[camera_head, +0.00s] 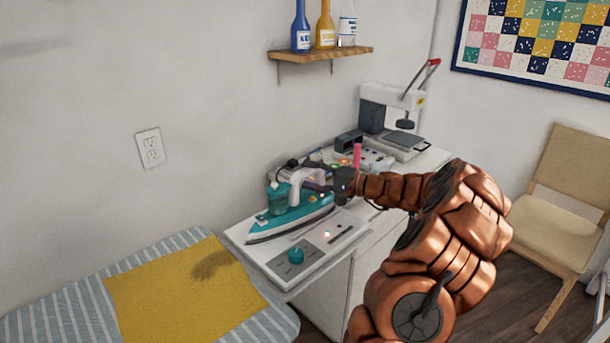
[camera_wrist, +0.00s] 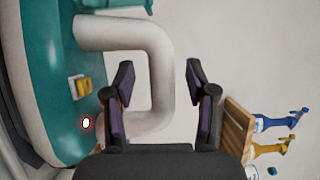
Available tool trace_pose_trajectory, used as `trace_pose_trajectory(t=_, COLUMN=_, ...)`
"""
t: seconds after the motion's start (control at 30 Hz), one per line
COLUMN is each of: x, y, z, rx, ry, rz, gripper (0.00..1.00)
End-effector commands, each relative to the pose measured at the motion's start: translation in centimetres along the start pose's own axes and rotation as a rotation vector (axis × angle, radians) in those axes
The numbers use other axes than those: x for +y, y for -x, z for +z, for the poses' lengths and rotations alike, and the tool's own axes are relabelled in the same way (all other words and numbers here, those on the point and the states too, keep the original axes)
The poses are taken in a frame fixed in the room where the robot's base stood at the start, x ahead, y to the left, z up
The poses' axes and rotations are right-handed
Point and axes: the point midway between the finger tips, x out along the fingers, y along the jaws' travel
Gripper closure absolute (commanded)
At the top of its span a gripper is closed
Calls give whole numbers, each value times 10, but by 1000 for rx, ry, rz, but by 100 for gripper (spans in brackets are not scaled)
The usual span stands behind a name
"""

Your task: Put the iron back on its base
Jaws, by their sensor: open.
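The teal and white iron (camera_head: 290,222) rests at the left end of the white cabinet top, over the white panel base (camera_head: 312,258) with its teal knob. Its underside contact is hard to make out. My gripper (camera_head: 322,187) is at the iron's white handle. In the wrist view, my open gripper (camera_wrist: 160,75) has one dark finger on each side of the handle (camera_wrist: 161,65), with visible gaps between fingers and handle. The iron's teal body (camera_wrist: 55,70) fills the left of that view.
A yellow cloth (camera_head: 185,290) lies on a striped ironing surface at the front left. A white press (camera_head: 393,110) stands farther back on the cabinet. A wall shelf (camera_head: 320,54) holds bottles. A wooden chair (camera_head: 560,205) stands at right.

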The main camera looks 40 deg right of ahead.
Motion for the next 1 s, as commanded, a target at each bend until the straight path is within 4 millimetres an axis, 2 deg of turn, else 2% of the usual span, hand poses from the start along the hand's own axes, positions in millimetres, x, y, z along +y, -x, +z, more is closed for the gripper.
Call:
trace_pose_trajectory(t=0.3, x=-1, y=62, z=0, rx=3, ry=-1, rz=-3, gripper=44)
trace_pose_trajectory(t=0.5, x=-1, y=90, z=-1, rx=3, ry=0, rz=0, gripper=44)
trace_pose_trajectory(t=0.7, x=-1, y=102, z=0, rx=1, ry=0, rz=-2, gripper=44)
trace_pose_trajectory(t=1.0, x=-1, y=102, z=0, rx=0, ry=-1, rz=-2, gripper=44)
